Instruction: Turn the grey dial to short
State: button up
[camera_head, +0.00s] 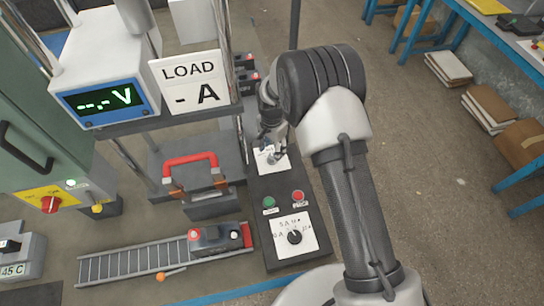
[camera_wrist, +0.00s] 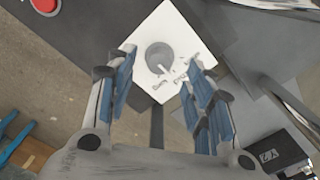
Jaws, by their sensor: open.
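The grey dial (camera_wrist: 159,57) is a round knob on a white label plate (camera_wrist: 150,27) in the wrist view. A pale mark shows near its lower right edge. Small words stand below and to the right of it, too blurred to read surely. In the head view the white plate (camera_head: 264,160) lies on the far part of the dark control panel, and the knob is partly hidden by my gripper. My gripper (camera_wrist: 163,60) is open and empty, with its blue-padded fingers on either side of the dial in the picture. I cannot tell whether they touch it.
On the same panel (camera_head: 262,204) are a green button (camera_head: 269,202), a red button (camera_head: 298,195) and a black dial (camera_head: 294,237).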

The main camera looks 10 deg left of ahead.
aim_at(272, 156)
jog(key=shift+f+b, duration=0.35)
jog(key=shift+f, duration=1.8)
jog(key=shift+c, duration=0.3)
jog(key=c, duration=1)
jog(key=shift+n, duration=0.3)
jog(key=n+b, duration=0.1)
jog(key=n, duration=0.2)
jog(key=shift+n, duration=0.3)
jog(key=shift+d+n, duration=0.1)
jog(key=shift+n, duration=2.2)
